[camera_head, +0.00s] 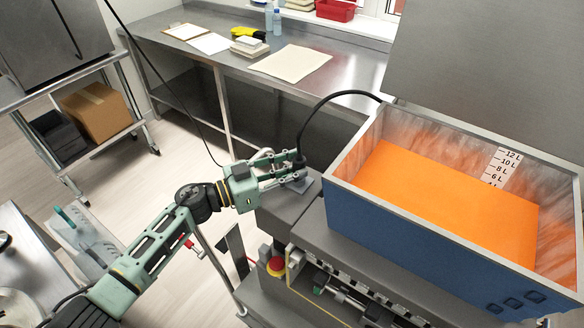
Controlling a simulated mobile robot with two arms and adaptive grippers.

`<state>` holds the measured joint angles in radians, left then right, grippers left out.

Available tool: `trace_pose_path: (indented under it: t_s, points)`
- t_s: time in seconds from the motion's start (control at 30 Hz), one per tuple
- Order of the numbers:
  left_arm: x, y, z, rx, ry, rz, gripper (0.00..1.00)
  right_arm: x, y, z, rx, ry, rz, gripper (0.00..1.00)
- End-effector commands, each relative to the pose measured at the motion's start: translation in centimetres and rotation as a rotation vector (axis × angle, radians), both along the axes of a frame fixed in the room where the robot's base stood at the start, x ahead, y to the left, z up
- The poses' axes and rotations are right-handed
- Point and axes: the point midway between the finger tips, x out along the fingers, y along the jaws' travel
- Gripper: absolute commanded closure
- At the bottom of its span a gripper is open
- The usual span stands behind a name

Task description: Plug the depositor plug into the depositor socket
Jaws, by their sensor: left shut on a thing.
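My left gripper (295,168) reaches in from the left and is shut on the black depositor plug (299,160), above the grey housing at the left end of the depositor. A thick black cable (312,113) rises from the plug and arcs right to behind the hopper. A small light-grey piece (300,186) shows just below the fingertips; I cannot tell whether it is the depositor socket or whether the plug touches it. The fingers partly hide this spot. My right gripper is not in view.
The blue hopper (420,243) with orange filling stands right of the gripper. A red emergency button (276,266) sits on the machine's front. A thin cable (165,85) hangs at upper left. A steel bench (225,66) runs behind; a cart with a cardboard box (97,110) stands left.

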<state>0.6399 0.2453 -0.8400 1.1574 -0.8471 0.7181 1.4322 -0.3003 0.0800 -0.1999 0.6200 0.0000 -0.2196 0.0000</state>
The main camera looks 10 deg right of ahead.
Motion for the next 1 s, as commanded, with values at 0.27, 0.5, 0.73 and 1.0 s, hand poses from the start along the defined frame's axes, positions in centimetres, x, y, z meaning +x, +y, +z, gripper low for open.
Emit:
trace_pose_path:
  t_s: [0.27, 0.5, 0.73, 1.0]
  points:
    - [-0.4, 0.1, -1.0, 0.015, 0.013, -0.003, 1.0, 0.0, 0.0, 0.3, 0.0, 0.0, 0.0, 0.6]
    - [-0.4, 0.1, -1.1, 0.016, 0.013, -0.003, 1.0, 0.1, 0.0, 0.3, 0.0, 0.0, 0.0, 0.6]
    - [-0.4, 0.2, -1.7, 0.017, 0.014, -0.003, 1.0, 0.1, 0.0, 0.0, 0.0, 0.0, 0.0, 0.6]
    - [-0.3, 0.2, -2.3, 0.018, 0.014, -0.002, 1.0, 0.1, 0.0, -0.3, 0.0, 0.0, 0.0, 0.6]
